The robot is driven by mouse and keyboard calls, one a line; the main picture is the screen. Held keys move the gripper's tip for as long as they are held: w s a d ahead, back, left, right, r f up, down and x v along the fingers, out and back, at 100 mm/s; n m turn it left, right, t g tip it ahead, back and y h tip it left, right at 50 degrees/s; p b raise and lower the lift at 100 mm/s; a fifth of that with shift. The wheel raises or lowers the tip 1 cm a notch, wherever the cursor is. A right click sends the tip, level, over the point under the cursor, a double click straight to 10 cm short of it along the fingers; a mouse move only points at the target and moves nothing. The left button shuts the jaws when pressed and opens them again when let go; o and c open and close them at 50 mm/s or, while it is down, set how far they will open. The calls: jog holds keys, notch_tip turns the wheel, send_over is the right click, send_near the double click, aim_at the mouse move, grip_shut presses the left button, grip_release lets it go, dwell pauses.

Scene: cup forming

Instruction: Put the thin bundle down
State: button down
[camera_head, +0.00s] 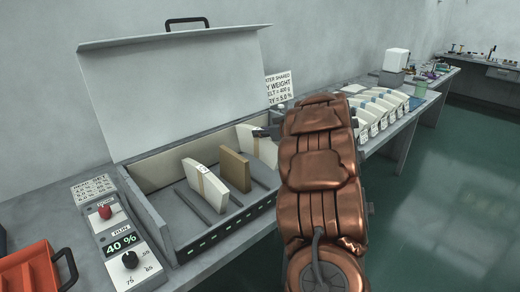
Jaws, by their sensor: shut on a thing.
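An open grey heated box (160,215) stands on the bench. A white bundle (205,182) with a paper band stands upright in it, and a brown bundle (236,169) stands to its right. A further pale bundle (256,147) is upright at the box's right end. My gripper (264,133) is mostly hidden behind my copper arm; a dark finger shows at the top of this pale bundle, and the gripper is shut on it. Its lower right part is hidden, so I cannot tell whether it touches the box floor. I cannot tell its thickness.
The raised lid (180,85) stands behind the box. A control panel (125,245) reading 40 % and an orange tray (32,270) are at the left. Several white bundles with tags (368,112) stand in a row on the bench at the right. A sign (279,88) is behind.

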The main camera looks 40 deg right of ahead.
aim_at(263, 144)
jog(key=shift+f+b, duration=0.4)
jog(key=shift+f, duration=1.85)
jog(key=shift+f, duration=0.15)
jog(key=c, duration=0.8)
grip_release()
jog(key=shift+c, duration=0.2)
jog(key=shift+s+r, duration=0.2)
jog(key=shift+s, duration=0.05)
jog(key=v, duration=1.1)
jog(key=shift+s+p, duration=0.3)
jog(key=shift+s, duration=0.05)
jog(key=shift+w+r, duration=0.1)
